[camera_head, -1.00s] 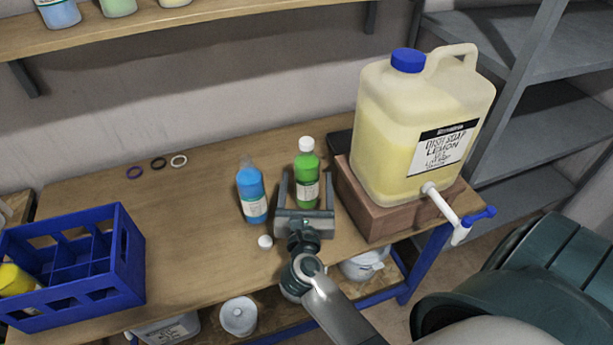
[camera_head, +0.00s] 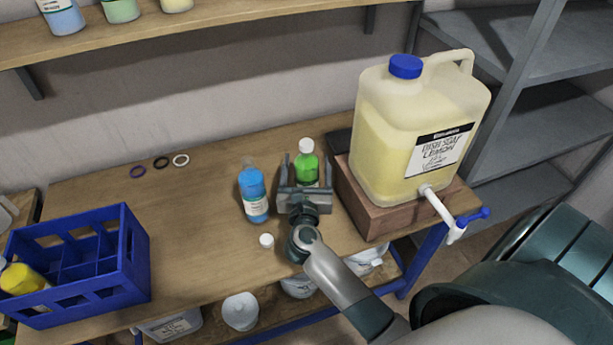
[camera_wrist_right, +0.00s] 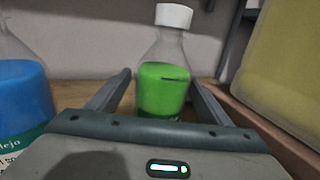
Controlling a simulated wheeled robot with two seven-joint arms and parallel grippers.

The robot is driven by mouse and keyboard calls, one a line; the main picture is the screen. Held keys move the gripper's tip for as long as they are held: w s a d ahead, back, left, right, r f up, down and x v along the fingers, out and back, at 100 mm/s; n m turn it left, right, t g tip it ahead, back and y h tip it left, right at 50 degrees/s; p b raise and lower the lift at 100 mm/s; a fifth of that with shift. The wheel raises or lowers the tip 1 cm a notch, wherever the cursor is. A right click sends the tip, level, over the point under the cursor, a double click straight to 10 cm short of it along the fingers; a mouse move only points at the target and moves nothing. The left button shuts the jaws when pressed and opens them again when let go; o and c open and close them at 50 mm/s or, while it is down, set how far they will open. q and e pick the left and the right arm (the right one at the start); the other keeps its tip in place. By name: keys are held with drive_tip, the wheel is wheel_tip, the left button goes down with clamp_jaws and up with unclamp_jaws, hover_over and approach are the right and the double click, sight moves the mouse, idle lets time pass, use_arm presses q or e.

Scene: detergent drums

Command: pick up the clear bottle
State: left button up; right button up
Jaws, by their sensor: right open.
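A clear bottle with green liquid and a white cap (camera_head: 306,163) stands upright on the workbench; it also shows in the wrist view (camera_wrist_right: 163,88). My right gripper (camera_head: 305,172) is open, with one finger on each side of this bottle. In the wrist view the fingers (camera_wrist_right: 160,80) flank its green part with gaps visible on both sides. A second clear bottle with blue liquid (camera_head: 253,190) stands just left of the gripper, without a cap. My left gripper is not in view.
A large dish soap drum (camera_head: 415,135) with a tap stands on a wooden block (camera_head: 372,205) close right of the gripper. A loose white cap (camera_head: 266,240) lies nearby. A blue crate (camera_head: 130,265) holds a yellow bottle at the left. Three rings lie at the back.

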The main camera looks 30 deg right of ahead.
drive_tip(key=shift+x, duration=0.85)
drive_tip(key=shift+f, duration=0.1)
drive_tip(key=c, duration=1.6)
drive_tip(key=shift+r, duration=5.1)
